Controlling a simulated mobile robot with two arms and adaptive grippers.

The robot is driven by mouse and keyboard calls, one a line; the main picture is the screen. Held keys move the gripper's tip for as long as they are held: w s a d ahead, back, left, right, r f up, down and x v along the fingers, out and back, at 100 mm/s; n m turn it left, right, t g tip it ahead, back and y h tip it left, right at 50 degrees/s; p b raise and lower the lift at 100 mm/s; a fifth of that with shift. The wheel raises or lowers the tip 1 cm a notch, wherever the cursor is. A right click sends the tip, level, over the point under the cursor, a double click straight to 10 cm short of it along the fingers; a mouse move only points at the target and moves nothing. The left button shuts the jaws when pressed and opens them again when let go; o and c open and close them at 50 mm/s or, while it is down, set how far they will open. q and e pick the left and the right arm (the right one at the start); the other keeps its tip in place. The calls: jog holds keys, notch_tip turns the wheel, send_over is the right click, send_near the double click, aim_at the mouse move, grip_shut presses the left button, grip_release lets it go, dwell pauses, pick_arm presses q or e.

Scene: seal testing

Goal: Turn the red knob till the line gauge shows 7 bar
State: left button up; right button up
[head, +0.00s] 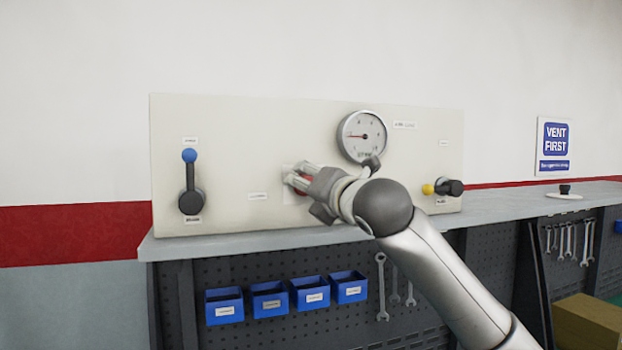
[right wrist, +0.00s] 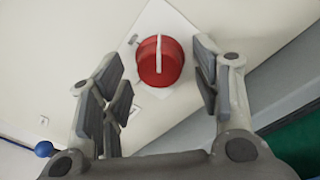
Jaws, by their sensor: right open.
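The red knob (right wrist: 160,64) sits on a white plate on the panel, with a pale line across its face. In the head view the knob (head: 305,184) is mostly hidden behind my right gripper (head: 292,178). In the right wrist view my right gripper (right wrist: 160,80) is open, its fingers on either side of the knob with gaps visible. The round line gauge (head: 363,136) is above and right of the knob. Its red needle points left; the numbers are too small to read. My left gripper is not in view.
The cream panel (head: 240,125) stands on a grey bench. A blue-tipped lever (head: 190,182) is at its left and a yellow-tipped lever (head: 442,187) at its right. Several blue bins (head: 268,298) and wrenches (head: 381,285) hang below the bench. A dark-knobbed disc (head: 565,192) lies at right.

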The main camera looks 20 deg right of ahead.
jog(key=shift+w, duration=0.1)
jog(key=c, duration=1)
jog(key=shift+c, duration=0.2)
